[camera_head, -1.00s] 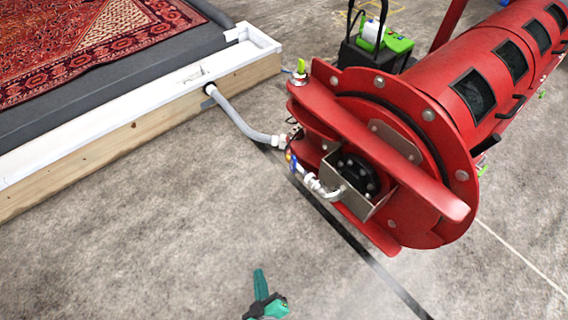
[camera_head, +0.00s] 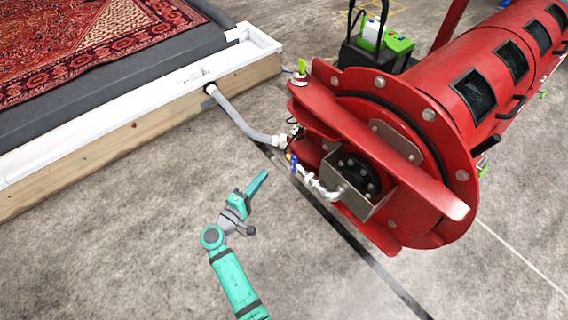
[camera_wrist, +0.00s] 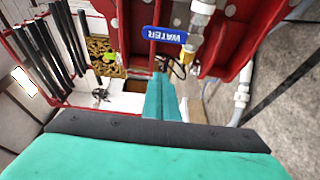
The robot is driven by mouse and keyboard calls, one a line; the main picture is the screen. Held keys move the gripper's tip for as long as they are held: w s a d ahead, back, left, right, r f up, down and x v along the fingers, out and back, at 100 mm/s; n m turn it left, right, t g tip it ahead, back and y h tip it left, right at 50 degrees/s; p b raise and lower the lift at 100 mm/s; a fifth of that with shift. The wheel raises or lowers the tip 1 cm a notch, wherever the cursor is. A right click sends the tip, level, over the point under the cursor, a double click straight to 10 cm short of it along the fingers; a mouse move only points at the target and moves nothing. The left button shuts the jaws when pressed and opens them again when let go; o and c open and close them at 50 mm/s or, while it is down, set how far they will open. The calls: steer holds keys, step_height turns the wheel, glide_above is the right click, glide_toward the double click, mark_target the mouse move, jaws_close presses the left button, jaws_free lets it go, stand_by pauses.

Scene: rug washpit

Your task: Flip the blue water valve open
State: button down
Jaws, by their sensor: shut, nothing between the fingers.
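The blue water valve handle (camera_head: 294,164) is on the pipe at the near end of the red machine in the head view. In the wrist view the blue handle (camera_wrist: 165,35) lies level across the picture, its white WATER lettering upside down, with a brass valve body (camera_wrist: 187,55) at its right end. My gripper (camera_head: 262,177) is shut and empty, to the left of the valve and apart from it in the head view. In the wrist view my gripper's fingers (camera_wrist: 160,80) point toward the space just below the handle.
The red drum machine (camera_head: 400,150) fills the right side. A grey hose (camera_head: 240,122) runs from it to the white trough (camera_head: 120,115) beside the rug (camera_head: 80,45). A black and green machine (camera_head: 385,45) stands behind. The concrete floor at the front is clear.

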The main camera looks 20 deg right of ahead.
mark_target(293, 166)
steer(key=shift+w+a+r, duration=0.1)
steer(key=shift+w+r, duration=0.15)
steer(key=shift+r, duration=0.05)
steer(key=x, duration=1)
steer(key=s, duration=0.1)
steer(key=s+d, duration=0.1)
steer(key=s, duration=0.2)
steer(key=shift+d, duration=0.3)
steer(key=shift+m+h, duration=0.3)
steer(key=shift+s+r, duration=0.1)
